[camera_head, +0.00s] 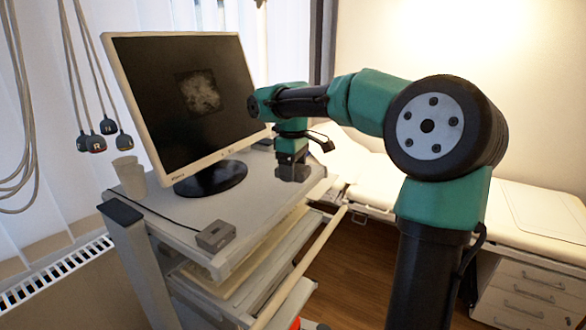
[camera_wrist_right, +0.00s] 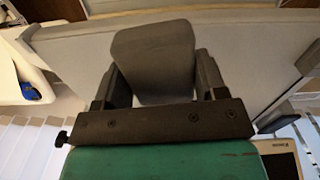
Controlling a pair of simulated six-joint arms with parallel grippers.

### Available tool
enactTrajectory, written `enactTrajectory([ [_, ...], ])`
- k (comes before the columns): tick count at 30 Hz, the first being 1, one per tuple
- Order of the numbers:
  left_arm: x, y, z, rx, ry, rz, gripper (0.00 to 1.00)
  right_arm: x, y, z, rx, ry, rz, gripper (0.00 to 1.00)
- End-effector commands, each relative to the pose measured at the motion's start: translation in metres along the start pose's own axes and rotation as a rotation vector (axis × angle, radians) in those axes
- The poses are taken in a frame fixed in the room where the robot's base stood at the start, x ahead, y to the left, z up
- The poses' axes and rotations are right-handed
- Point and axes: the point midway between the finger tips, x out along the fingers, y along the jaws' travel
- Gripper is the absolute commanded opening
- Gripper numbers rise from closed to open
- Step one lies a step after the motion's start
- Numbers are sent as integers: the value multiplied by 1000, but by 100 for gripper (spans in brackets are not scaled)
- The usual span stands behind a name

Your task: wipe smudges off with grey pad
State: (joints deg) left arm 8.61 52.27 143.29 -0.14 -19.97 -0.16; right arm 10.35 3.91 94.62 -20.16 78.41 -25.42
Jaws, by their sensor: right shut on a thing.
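My right gripper (camera_head: 292,158) is over the right part of the cart top, to the right of the monitor. In the right wrist view my right gripper (camera_wrist_right: 155,85) is shut on the grey pad (camera_wrist_right: 153,50), which sits between its two fingers. In the head view the pad is hard to tell from the dark fingers. The monitor (camera_head: 123,74) has a dark screen with a pale, mottled grey patch (camera_head: 199,92) near its middle; I cannot tell whether this is a smudge or a displayed picture. My left gripper is not in view.
The cart top (camera_head: 190,215) holds a beige cup (camera_head: 130,178) at left and a small grey box (camera_head: 215,236) with a cable near the front. The monitor's round black base (camera_head: 211,180) stands behind them. Cables hang at left. A padded couch (camera_head: 375,185) is behind my right arm.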

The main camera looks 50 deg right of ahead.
Motion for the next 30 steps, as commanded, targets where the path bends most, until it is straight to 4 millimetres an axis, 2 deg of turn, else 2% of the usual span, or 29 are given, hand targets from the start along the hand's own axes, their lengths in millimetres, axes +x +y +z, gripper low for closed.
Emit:
enactTrajectory([
  [5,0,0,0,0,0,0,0,-5,-4,-9,-36,26,30,46],
  [11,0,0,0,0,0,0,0,-27,-18,-42,-182,152,154,46],
  [15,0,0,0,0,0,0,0,-50,-32,-68,-313,297,266,46],
  [23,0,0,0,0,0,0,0,-99,-57,-104,-506,598,431,46],
  [30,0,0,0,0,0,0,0,-161,-89,-130,-640,928,551,46],
])
